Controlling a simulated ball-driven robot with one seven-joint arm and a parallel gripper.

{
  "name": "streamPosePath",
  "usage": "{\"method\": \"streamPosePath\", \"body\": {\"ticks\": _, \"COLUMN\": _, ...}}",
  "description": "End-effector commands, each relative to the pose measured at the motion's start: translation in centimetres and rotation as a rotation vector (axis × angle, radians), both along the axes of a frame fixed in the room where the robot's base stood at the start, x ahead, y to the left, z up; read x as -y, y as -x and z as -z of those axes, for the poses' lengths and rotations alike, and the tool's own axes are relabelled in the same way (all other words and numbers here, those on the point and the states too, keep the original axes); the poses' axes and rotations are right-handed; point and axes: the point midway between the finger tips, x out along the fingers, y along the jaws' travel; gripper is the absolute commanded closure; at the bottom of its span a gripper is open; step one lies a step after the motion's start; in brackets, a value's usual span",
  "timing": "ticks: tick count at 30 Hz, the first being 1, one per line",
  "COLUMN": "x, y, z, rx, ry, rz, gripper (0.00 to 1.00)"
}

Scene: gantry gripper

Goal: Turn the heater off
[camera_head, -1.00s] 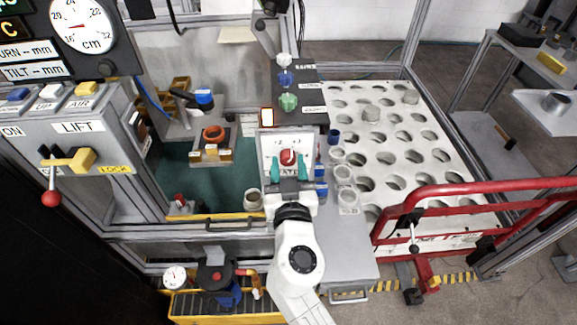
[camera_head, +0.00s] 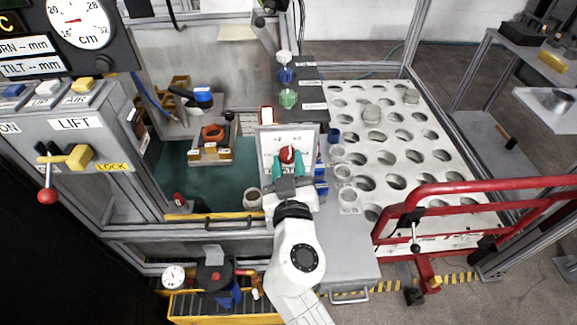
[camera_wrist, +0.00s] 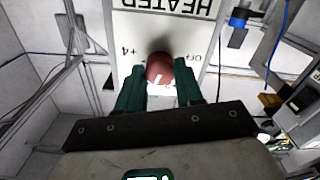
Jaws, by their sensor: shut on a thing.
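The heater panel (camera_head: 309,133) is a white upright plate on the bench at the centre of the head view. In the wrist view the panel (camera_wrist: 128,30) reads HEATER upside down, with "+4" left of the knob and "OFF" right of it. The round red heater knob (camera_head: 287,154) also shows in the wrist view (camera_wrist: 160,68). My gripper (camera_head: 288,165), with green fingers, is shut on the knob, one finger on each side. The fingers (camera_wrist: 161,88) hide the knob's lower sides, and I cannot tell its exact setting.
A lit lamp (camera_head: 267,115) glows at the panel's upper left. A red rail (camera_head: 480,190) stands farther right.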

Motion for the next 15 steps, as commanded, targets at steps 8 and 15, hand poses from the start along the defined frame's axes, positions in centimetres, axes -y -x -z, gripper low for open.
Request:
{"method": "streamPosePath", "body": {"ticks": 8, "x": -0.05, "y": 0.01, "z": 0.12, "rx": 0.001, "ry": 0.258, "rz": -0.001, "gripper": 0.94}}
{"method": "streamPosePath", "body": {"ticks": 15, "x": -0.01, "y": 0.0, "z": 0.06, "rx": 0.0, "ry": 0.486, "rz": 0.0, "gripper": 0.94}}
